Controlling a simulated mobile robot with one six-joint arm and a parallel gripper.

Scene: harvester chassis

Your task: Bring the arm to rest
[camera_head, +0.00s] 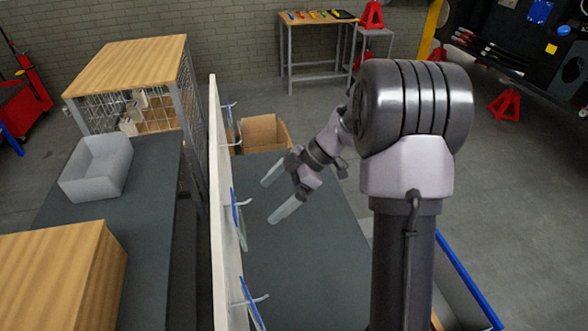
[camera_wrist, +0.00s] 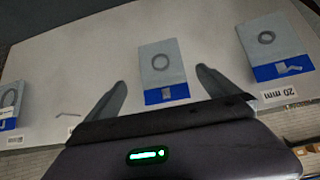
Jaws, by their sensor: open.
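My gripper (camera_head: 273,196) is at the end of my arm, left of the arm's column in the head view. Its two pale fingers are spread apart with nothing between them. They point to the left, toward the white upright panel (camera_head: 216,180), over the dark bench. In the wrist view my gripper (camera_wrist: 162,80) is open, with its fingers on either side of a hanging packet (camera_wrist: 162,62) that shows a ring and a blue label. The packet appears beyond the fingertips; I cannot tell the exact gap.
Packets on hooks (camera_head: 238,220) stick out from the panel. A cardboard box (camera_head: 262,132) stands at the bench's far end. Left of the panel are a grey bin (camera_head: 97,168) and a wooden box (camera_head: 62,270). The dark bench top (camera_head: 300,260) below my gripper is clear.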

